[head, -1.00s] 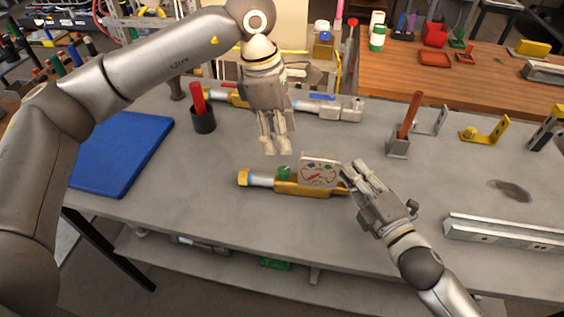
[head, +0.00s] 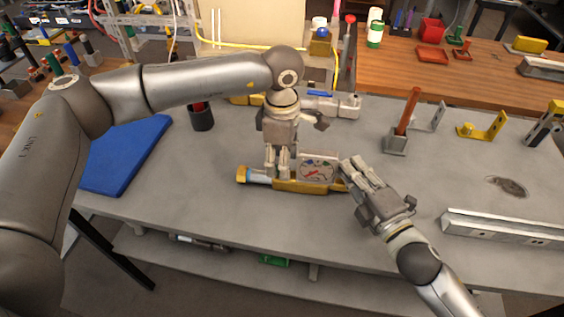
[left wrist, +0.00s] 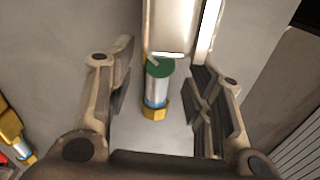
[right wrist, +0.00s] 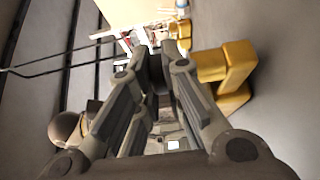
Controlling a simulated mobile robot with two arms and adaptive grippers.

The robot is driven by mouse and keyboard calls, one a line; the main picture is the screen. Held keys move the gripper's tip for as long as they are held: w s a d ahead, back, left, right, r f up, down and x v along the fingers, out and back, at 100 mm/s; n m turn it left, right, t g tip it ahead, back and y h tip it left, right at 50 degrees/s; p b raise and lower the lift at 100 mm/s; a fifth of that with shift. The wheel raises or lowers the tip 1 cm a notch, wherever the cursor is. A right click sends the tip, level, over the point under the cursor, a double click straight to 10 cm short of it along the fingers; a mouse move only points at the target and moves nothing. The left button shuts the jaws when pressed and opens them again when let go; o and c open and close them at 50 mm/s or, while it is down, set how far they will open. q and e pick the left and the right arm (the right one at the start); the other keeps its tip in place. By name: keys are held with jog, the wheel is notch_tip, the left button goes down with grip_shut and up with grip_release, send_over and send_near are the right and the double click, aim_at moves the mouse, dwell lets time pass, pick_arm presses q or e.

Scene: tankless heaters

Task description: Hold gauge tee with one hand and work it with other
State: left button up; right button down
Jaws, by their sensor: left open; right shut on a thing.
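The gauge tee (head: 308,187) lies on the grey bench, a brass body with a square-faced dial gauge (head: 319,168) standing on it and a brass hex end at the left. Its brass also shows in the right wrist view (right wrist: 235,65). My right gripper (head: 350,171) is shut on the tee's right end. My left gripper (head: 277,176) is open, pointing down just left of the gauge. In the left wrist view, the green knob (left wrist: 160,68) and hex end (left wrist: 155,109) lie between its spread fingers. In the head view the left fingers hide the knob.
A dark cup (head: 201,118) and blue mat (head: 127,155) are to the left. A stand with a brown rod (head: 397,142) and a metal channel (head: 510,229) are to the right. The front bench is clear.

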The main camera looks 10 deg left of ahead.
pick_arm(q)
jog(key=shift+f, duration=0.85)
jog(key=shift+c, duration=0.5)
jog(key=c, duration=1)
jog(key=shift+o, duration=0.2)
jog(key=shift+n, duration=2)
jog(key=o, duration=1.1)
jog(key=shift+c, duration=0.2)
notch_tip(320, 180, up, 12)
